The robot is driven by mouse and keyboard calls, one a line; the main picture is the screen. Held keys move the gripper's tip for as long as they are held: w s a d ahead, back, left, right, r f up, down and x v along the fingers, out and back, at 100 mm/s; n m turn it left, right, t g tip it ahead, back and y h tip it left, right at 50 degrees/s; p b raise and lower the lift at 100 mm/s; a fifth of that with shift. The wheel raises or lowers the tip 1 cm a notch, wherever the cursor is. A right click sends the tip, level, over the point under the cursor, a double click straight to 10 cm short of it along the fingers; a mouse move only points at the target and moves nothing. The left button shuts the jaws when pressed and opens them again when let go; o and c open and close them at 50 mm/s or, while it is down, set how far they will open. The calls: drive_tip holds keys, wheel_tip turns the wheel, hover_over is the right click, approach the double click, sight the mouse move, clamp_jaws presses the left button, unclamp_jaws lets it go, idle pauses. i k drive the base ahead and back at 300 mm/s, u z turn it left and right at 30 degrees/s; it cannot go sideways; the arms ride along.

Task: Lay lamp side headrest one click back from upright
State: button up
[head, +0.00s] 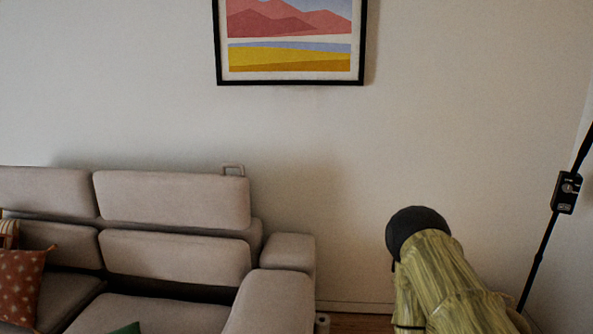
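The lamp side headrest (172,199) is the right one of two grey padded headrests on the sofa. It stands above the backrest cushion (174,258), with a narrow dark gap between them. It looks upright or nearly so; its exact tilt cannot be told from the front. A small loop handle (233,167) sticks up behind its top right corner. The other headrest (45,190) is at the left edge, at about the same height. The lamp's dark pole (541,247) slants along the right edge, with a black control box (566,192) on it. My gripper is not in view.
The sofa armrest (289,252) ends right of the headrest. A rust patterned pillow (20,286) and a green cushion tip (126,328) lie on the seat. A framed picture (291,81) hangs above.

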sight(222, 201)
drive_tip(key=z, duration=1.35)
drive_tip(key=i, duration=1.9)
drive_tip(key=u, duration=0.7)
drive_tip(key=i, duration=0.9)
drive_tip(key=u, duration=1)
